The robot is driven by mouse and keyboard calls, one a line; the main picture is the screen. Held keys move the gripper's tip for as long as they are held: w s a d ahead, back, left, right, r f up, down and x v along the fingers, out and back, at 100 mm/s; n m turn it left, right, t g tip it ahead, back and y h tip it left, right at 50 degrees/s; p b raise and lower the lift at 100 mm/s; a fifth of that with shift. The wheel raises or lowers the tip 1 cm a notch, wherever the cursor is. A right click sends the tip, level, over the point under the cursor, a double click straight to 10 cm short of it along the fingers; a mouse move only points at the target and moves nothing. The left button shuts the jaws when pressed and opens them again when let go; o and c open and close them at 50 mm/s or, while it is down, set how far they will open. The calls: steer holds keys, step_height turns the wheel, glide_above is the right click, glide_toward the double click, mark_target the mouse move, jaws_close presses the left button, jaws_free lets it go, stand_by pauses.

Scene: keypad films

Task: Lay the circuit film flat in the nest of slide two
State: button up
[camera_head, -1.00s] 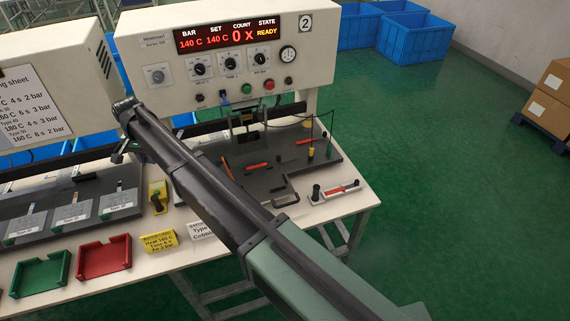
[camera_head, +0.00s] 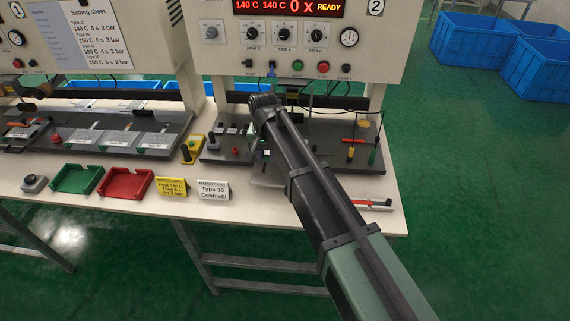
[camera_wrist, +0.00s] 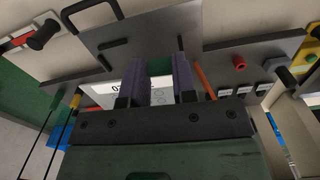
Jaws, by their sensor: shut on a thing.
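My gripper (camera_wrist: 160,72) is shut on the circuit film (camera_wrist: 118,90), a pale sheet with dark print, mostly hidden by the fingers in the wrist view. In the head view the arm's end is over the front left part of station two's dark plate, and the arm hides the fingers and most of the film. In the wrist view, a grey metal plate with dark handles (camera_wrist: 150,32), apparently slide two, lies just beyond the fingertips. Its nest cannot be made out. I cannot tell whether the film touches the plate.
Press two (camera_head: 285,45) stands behind, its display reading READY. A yellow block (camera_head: 190,148) is to the left, with a red tray (camera_head: 125,184), green tray (camera_head: 76,179) and batch cards (camera_head: 213,190) along the front.

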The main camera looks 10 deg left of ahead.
mark_target(273, 179)
steer(key=shift+w+d+f+n+b, duration=0.35)
steer(key=shift+w+f, duration=0.25)
steer(key=shift+f, duration=0.15)
steer(key=shift+w+d+r, duration=0.1)
steer(key=shift+w+d, duration=0.1)
step_height(273, 179, down, 8)
steer(key=b, duration=0.8)
steer(key=shift+f+b, duration=0.35)
steer(key=shift+f, duration=0.15)
steer(key=o, duration=1)
